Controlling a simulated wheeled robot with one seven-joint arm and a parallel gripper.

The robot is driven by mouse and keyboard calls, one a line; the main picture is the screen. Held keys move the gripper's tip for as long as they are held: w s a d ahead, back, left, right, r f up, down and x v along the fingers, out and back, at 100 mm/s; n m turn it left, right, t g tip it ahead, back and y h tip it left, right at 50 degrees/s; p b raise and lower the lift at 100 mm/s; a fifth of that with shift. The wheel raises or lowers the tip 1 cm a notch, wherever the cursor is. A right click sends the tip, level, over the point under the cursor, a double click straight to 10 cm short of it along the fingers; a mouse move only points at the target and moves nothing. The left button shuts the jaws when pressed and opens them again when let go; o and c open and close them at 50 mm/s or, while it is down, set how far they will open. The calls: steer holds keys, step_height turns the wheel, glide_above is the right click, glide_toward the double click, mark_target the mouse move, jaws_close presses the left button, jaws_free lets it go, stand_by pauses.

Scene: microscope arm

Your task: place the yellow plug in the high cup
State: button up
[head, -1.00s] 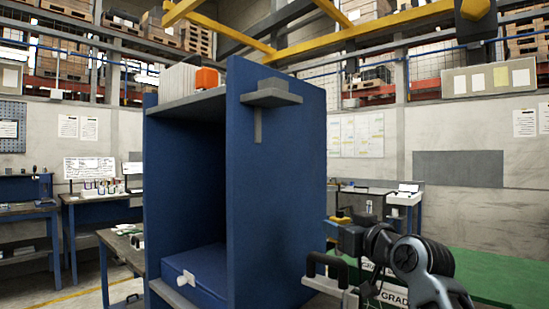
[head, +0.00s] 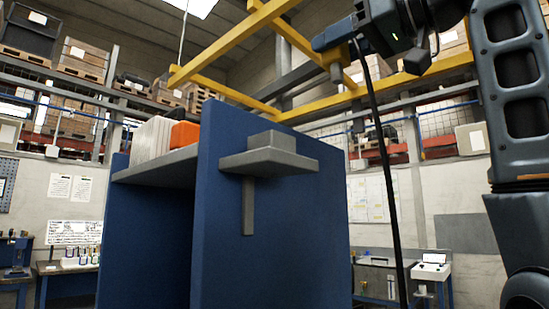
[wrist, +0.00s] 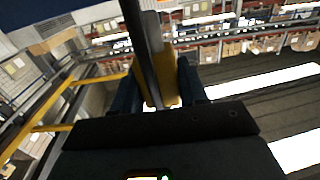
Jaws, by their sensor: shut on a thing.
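The yellow plug (head: 341,57) is high in the upper right of the head view, with a grey tip pointing down. My gripper (head: 336,40) is shut on it; the wrist view also shows the plug (wrist: 169,78) between the two dark fingers (wrist: 160,90). A black cable (head: 376,130) hangs down near the plug and crosses the wrist view (wrist: 138,45). A grey ledge with a raised block (head: 278,152), likely the high cup, is fixed to the blue cabinet's side. Its opening is not visible. In the head picture the plug is above and right of it, clearly apart.
The blue cabinet (head: 300,220) fills the middle of the head view. White panels (head: 152,145) and an orange object (head: 185,135) stand on its shelf. Yellow overhead beams (head: 225,45) show behind my arm. A workbench (head: 380,262) is at the back right.

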steer(key=shift+s+a+r, duration=0.15)
steer(key=shift+a+r, duration=0.05)
steer(key=shift+r, duration=0.1)
steer(key=w+a+f+p, duration=0.1)
steer(key=a+f, duration=0.1)
steer(key=a, duration=0.1)
steer(key=w+a+f+p, duration=0.1)
steer(key=w+a+f, duration=0.1)
steer(key=a+f, duration=0.1)
steer(key=w+a+f+p, duration=0.1)
steer(key=a+f, duration=0.1)
steer(key=a, duration=0.2)
steer(key=shift+w+a+f, duration=0.15)
steer(key=shift+a+f, duration=0.05)
steer(key=shift+f, duration=0.05)
steer(key=shift+f+p, duration=0.4)
steer(key=shift+f, duration=1.25)
steer(key=shift+f, duration=0.15)
steer(key=o, duration=1.1)
steer(key=b+v, duration=0.4)
steer(key=v, duration=0.8)
